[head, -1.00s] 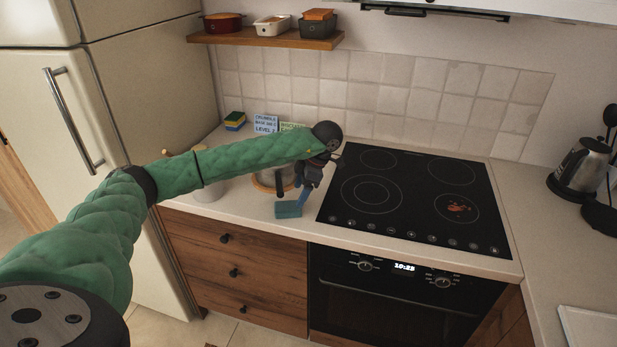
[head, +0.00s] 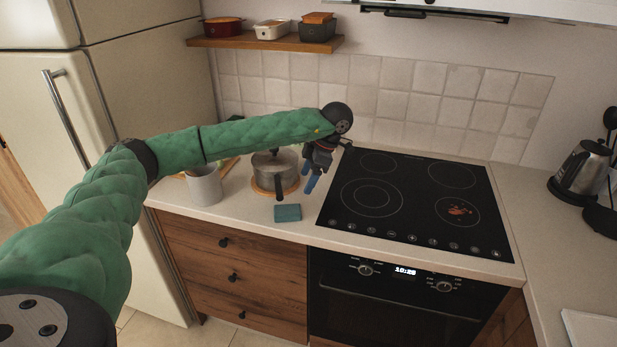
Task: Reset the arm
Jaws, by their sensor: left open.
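My left arm reaches in from the left over the counter. Its gripper (head: 312,183) hangs above the counter, just left of the cooktop, with its blue fingers pointing down. The gripper is open and nothing shows between its fingers. A teal sponge (head: 288,213) lies on the counter in front of the gripper, apart from it. A lidded saucepan (head: 284,166) stands on a round wooden trivet left of the gripper, its dark handle toward me. My right gripper is not in view.
A black cooktop (head: 400,240) with an orange-red stain (head: 458,211) is to the right. A kettle (head: 582,172) is at the far right. A wooden shelf (head: 262,43) with pots hangs above. The counter behind my arm is partly hidden.

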